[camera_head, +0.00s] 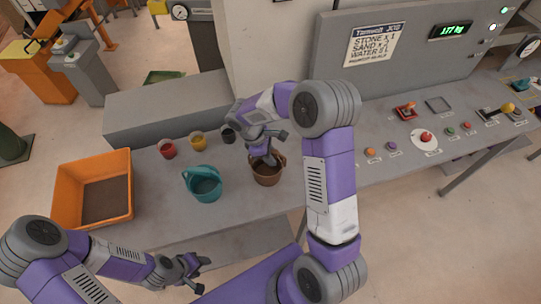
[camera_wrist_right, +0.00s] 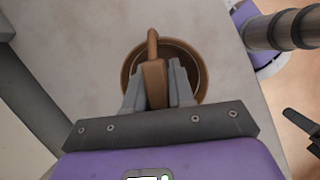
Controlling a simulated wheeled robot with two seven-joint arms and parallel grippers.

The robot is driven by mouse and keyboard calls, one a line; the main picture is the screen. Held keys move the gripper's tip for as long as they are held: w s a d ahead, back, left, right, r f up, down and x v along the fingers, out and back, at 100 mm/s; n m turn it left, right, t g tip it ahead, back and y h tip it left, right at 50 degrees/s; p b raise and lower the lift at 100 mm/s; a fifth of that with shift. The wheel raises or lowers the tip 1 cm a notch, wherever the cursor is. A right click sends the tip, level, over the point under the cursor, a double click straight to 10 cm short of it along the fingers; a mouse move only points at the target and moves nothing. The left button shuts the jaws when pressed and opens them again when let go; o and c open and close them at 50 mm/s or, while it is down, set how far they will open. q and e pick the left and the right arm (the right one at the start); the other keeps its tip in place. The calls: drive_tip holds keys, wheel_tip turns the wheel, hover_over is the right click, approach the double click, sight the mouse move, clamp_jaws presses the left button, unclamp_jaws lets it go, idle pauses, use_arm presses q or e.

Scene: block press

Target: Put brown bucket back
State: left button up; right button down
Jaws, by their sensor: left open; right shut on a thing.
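The brown bucket (camera_head: 268,176) is at the middle of the grey table in the head view, to the right of a teal pitcher. It looks upright, and I cannot tell whether its base touches the table. In the right wrist view the brown bucket (camera_wrist_right: 193,85) shows from above, with its handle (camera_wrist_right: 153,72) between the fingers. My right gripper (camera_head: 268,155) is at the bucket's rim, shut on the handle; its fingers (camera_wrist_right: 156,85) show on both sides of it. My left gripper (camera_head: 197,267) is open and empty, low in front of the table's near edge.
The teal pitcher (camera_head: 203,184) stands just left of the bucket. Red (camera_head: 168,149), yellow (camera_head: 198,141) and black (camera_head: 228,134) cups stand behind. An orange bin (camera_head: 93,189) is at the left, a control panel with buttons (camera_head: 426,137) at the right.

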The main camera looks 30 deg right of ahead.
drive_tip(key=c, duration=1)
unclamp_jaws()
drive_tip(key=shift+f, duration=0.15)
drive_tip(key=shift+o, duration=0.2)
drive_tip(key=shift+r, duration=0.2)
drive_tip(key=p+v, duration=0.1)
drive_tip(key=v, duration=1.1)
